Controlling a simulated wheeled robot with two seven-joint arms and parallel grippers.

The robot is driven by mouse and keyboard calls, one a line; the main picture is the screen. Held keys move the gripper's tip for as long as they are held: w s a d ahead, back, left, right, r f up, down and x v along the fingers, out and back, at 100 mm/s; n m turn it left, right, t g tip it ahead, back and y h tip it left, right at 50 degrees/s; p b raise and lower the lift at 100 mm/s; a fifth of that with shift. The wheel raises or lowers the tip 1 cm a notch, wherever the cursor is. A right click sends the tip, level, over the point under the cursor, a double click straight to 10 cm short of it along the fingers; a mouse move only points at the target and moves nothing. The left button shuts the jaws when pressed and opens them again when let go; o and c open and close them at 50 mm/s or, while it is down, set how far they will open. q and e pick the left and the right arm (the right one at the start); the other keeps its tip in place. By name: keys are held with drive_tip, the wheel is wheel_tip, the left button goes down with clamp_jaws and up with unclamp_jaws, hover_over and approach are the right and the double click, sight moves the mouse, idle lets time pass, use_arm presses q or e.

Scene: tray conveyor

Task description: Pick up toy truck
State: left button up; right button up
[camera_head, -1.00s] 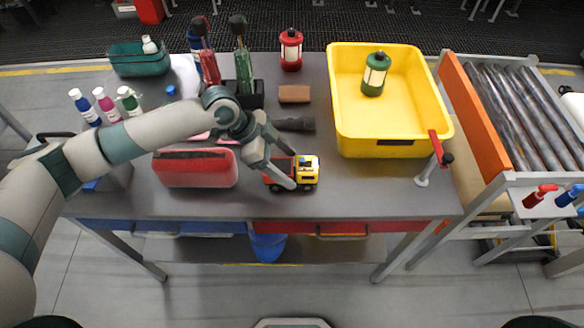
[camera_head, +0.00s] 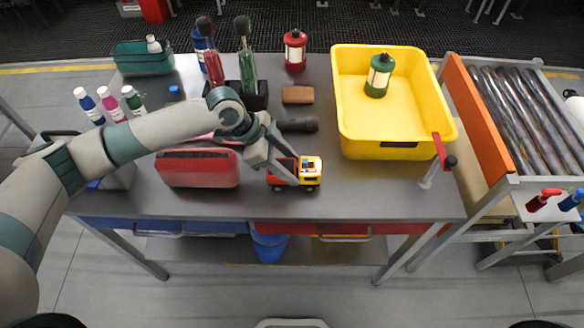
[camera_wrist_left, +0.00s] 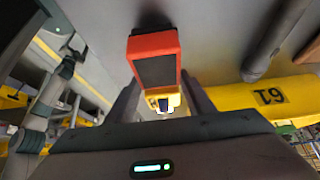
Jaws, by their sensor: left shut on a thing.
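The toy truck (camera_head: 309,174) has a yellow cab and a red bed, and sits on the grey table near its front edge. My left gripper (camera_head: 290,179) is at the truck's red bed, shut on the truck, with the arm reaching in from the left. In the left wrist view the truck's red bed (camera_wrist_left: 154,58) shows between the two dark fingers, with the yellow cab (camera_wrist_left: 160,103) closer to the palm. I cannot tell whether the wheels touch the table. My right gripper is not in view.
A yellow bin (camera_head: 392,148) holding a green lantern (camera_head: 379,75) stands to the right of the truck. A red case (camera_head: 198,168) lies left of the gripper. A black flashlight (camera_head: 297,125) and a brown block (camera_head: 298,94) lie behind. A red-handled clamp (camera_head: 440,152) is at the right edge.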

sight(289, 167)
use_arm(q)
drive_tip(key=shift+r, duration=0.15)
drive_tip(key=shift+r+b, duration=0.45)
drive_tip(key=shift+r, duration=0.15)
wheel_tip(289, 167, up, 2)
drive_tip(key=shift+r+b, duration=0.15)
drive_tip(key=shift+b, duration=0.5)
drive_tip(key=s+d+r+b, duration=0.3)
drive_tip(key=s+d+r, duration=0.2)
drive_tip(key=d, duration=0.5)
wheel_tip(289, 167, up, 2)
drive_tip(key=shift+s+r, duration=0.15)
drive_tip(key=shift+s, duration=0.2)
drive_tip(key=w+a+f, duration=0.2)
drive_tip(key=a, duration=0.1)
drive_tip(key=w+a+f, duration=0.1)
drive_tip(key=a+f, duration=0.2)
drive_tip(key=w+a+f, duration=0.2)
drive_tip(key=a+f, duration=0.1)
drive_tip(key=a, duration=0.1)
drive_tip(key=shift+w, duration=0.35)
drive_tip(key=shift+f, duration=0.25)
